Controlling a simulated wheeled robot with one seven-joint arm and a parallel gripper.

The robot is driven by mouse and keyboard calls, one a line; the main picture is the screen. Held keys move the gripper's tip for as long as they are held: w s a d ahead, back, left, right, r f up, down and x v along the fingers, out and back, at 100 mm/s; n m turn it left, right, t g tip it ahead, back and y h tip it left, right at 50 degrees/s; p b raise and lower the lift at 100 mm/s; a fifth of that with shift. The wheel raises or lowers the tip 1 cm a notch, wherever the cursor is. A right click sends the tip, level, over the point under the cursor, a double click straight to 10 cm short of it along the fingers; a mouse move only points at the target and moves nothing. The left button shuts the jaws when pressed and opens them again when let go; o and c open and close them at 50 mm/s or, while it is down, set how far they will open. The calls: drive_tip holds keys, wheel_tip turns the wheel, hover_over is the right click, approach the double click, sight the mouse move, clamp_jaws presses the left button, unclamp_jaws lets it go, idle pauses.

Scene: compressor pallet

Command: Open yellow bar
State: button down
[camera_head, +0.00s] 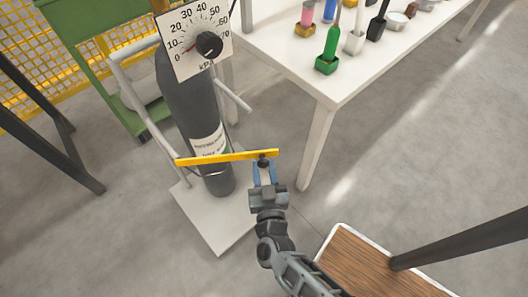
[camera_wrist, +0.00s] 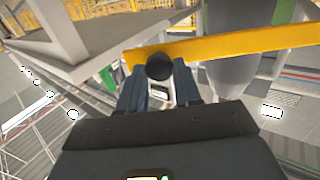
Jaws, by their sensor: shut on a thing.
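The yellow bar (camera_head: 225,158) runs across the front of a dark gas cylinder (camera_head: 192,100) on a pale pallet cart. A round black knob (camera_wrist: 159,66) sits near one end of the bar; in the head view that is its right end. My gripper (camera_head: 264,168) is at that end, its blue fingers (camera_wrist: 160,84) on either side of the knob and shut on it. In the wrist view the bar (camera_wrist: 240,45) extends to the right, in front of the grey cylinder (camera_wrist: 238,75). The fingertips are partly hidden behind the knob and bar.
A pressure gauge (camera_head: 196,40) stands at the cylinder's top. A white table (camera_head: 335,85) with tools in holders is at the upper right. A wooden-topped surface (camera_head: 375,265) is at lower right. A green frame (camera_head: 85,70) and yellow mesh are behind. Dark posts stand at left.

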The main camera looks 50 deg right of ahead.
drive_tip(key=s+a+m+g+h+b, duration=0.2)
drive_tip(key=a+m+g+b, duration=0.6)
drive_tip(key=a, duration=0.8)
drive_tip(key=shift+s+a+g+h+b, duration=0.15)
drive_tip(key=shift+a+g+h+b, duration=0.1)
drive_tip(key=shift+g+h+b, duration=1.4)
drive_tip(key=shift+y, duration=0.25)
drive_tip(key=c, duration=0.8)
unclamp_jaws()
